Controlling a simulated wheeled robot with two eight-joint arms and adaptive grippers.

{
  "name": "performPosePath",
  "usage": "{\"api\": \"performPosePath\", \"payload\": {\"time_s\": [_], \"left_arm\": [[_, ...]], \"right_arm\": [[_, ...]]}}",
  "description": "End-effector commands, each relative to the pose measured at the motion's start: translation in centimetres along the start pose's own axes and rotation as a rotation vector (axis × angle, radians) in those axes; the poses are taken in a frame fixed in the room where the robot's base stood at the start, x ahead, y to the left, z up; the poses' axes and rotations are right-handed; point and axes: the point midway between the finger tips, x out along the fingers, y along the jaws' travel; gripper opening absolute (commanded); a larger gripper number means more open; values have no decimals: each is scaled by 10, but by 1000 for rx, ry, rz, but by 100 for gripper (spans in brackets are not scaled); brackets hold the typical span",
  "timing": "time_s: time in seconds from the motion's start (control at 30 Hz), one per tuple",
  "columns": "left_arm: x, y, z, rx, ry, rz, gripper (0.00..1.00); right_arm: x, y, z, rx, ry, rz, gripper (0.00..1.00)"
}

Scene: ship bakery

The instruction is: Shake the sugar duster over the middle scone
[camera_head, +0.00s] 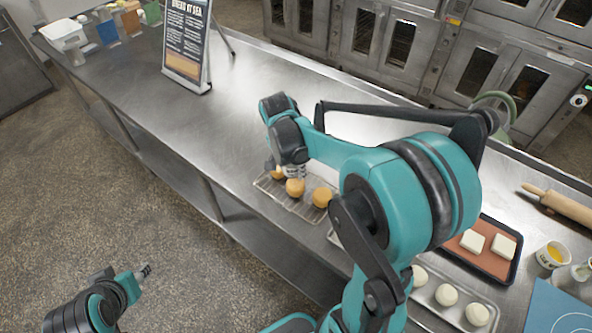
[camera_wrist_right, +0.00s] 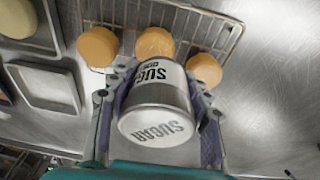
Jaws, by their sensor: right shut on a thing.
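Three round golden scones sit on a wire rack (camera_head: 266,184). The middle scone (camera_head: 295,187) also shows in the wrist view (camera_wrist_right: 154,44), between its two neighbours. My right gripper (camera_wrist_right: 158,108) is shut on the sugar duster (camera_wrist_right: 160,115), a metal can with a white SUGAR label. Its white lettered end faces the wrist camera, and its other end is hidden. In the head view my right gripper (camera_head: 291,163) is over the rack beside the scones and mostly covers the duster. My left gripper (camera_head: 144,271) is low over the floor, too small to judge.
A tray of white dough rounds (camera_head: 455,310) and a dark tray with pale squares (camera_head: 513,265) lie to the right. A rolling pin (camera_head: 562,206) and small cups are farther right. A sign (camera_head: 187,42) stands at the back left. The counter left of the rack is clear.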

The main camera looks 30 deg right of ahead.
Motion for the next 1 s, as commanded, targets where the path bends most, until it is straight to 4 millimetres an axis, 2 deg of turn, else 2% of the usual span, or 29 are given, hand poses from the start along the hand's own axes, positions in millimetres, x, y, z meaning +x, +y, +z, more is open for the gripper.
{"api": "performPosePath", "payload": {"time_s": [0.27, 0.53, 0.8, 0.87, 1.0], "left_arm": [[-3, 0, -2, 0, 0, 0, 40], [0, 0, 0, 0, 0, 0, 40], [-3, 0, -2, 0, 0, 0, 40], [-2, 0, -2, 0, 0, 0, 40], [0, 0, 0, 0, 0, 0, 40]], "right_arm": [[0, 23, 0, 1, 0, 1, 0], [0, 0, 0, 0, 0, 0, 0], [0, 22, 0, 2, 0, 1, 0], [0, 22, 0, 1, 0, 1, 0], [1, 7, 0, -2, 0, 0, 0]]}}
